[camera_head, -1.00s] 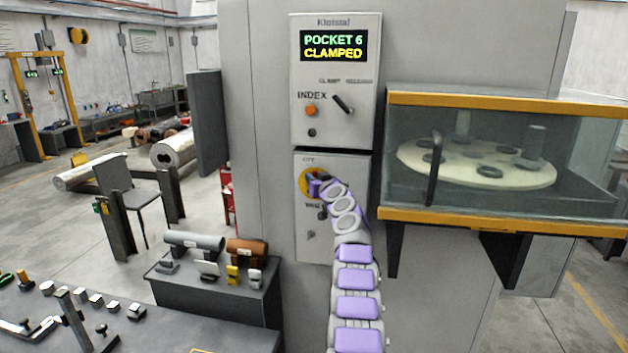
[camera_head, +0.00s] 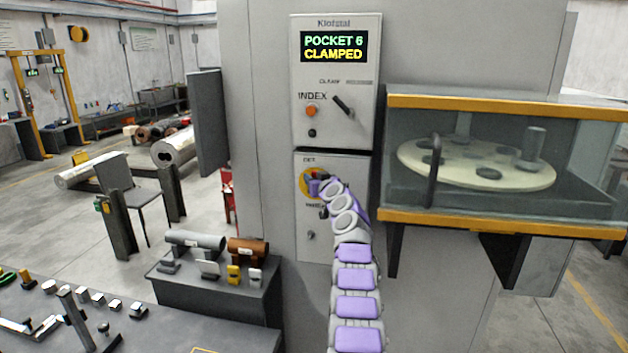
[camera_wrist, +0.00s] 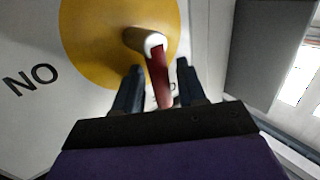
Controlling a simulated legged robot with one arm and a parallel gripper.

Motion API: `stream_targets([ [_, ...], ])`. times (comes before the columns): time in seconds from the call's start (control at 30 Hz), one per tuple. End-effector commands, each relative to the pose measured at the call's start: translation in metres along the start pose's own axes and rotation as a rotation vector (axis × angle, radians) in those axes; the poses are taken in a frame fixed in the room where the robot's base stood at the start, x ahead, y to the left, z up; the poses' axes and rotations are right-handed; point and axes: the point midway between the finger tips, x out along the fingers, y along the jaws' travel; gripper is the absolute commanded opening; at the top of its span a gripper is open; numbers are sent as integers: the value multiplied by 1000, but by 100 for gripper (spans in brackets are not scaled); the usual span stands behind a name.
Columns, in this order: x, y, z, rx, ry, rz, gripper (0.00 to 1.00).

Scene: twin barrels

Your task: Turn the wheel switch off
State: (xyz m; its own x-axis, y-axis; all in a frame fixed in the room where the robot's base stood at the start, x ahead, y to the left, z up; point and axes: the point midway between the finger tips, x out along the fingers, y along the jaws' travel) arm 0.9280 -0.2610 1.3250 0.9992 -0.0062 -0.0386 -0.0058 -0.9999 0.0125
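The wheel switch is a yellow disc (camera_wrist: 90,35) with a red handle (camera_wrist: 159,75) that has a white end. The disc also shows on the lower grey panel in the head view (camera_head: 305,181), largely covered by my arm's end. My gripper (camera_wrist: 160,67) is at the handle, with one dark finger on each side of it. The fingers stand apart with gaps visible beside the handle, so the gripper looks open around it. Whether either finger touches the handle is hard to tell. The letters "NO" are printed left of the disc; other lettering is partly hidden.
Above is a panel reading "POCKET 6 CLAMPED" (camera_head: 336,80) with an orange button and black lever. A glass-sided case (camera_head: 505,217) with a round carousel juts out at right. A low dark bench (camera_head: 215,295) with cylinders stands at left.

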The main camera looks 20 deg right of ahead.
Motion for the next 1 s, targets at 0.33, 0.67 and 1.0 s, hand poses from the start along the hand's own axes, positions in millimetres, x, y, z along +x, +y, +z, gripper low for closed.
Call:
stream_targets([
  [0.33,-3,-2,2,1,0,-3,42],
  [0.67,-22,-2,3,0,2,-2,42],
  [1.0,-47,-1,1,-1,3,-1,42],
])
